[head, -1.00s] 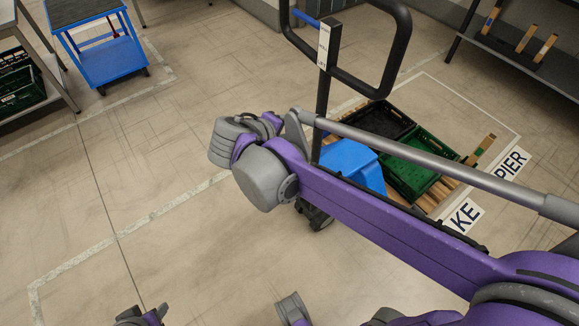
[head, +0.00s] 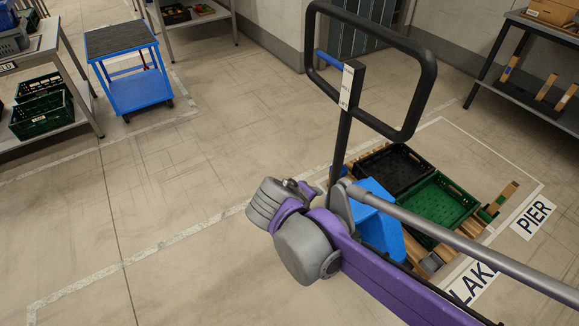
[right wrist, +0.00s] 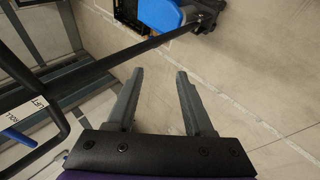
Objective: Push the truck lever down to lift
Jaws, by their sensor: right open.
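The truck has a black loop handle (head: 432,75) on an upright post (head: 342,133). The short blue lever (head: 327,59) sticks out left from the post's top, beside a white label (head: 347,85). In the right wrist view the lever (right wrist: 18,138) is at the lower left edge, by the label (right wrist: 38,104). My right gripper (right wrist: 160,73) is open and empty there, with the lever well outside its fingers. In the head view my right arm crosses in front of the truck, below the lever; its fingers cannot be made out. My left gripper is out of view.
A black crate (head: 391,165) and a green crate (head: 437,207) sit on a wooden pallet by the truck's blue body (head: 376,222). A blue cart (head: 137,92) and a table (head: 75,85) stand left, a shelf (head: 515,85) right. Floor left of the truck is clear.

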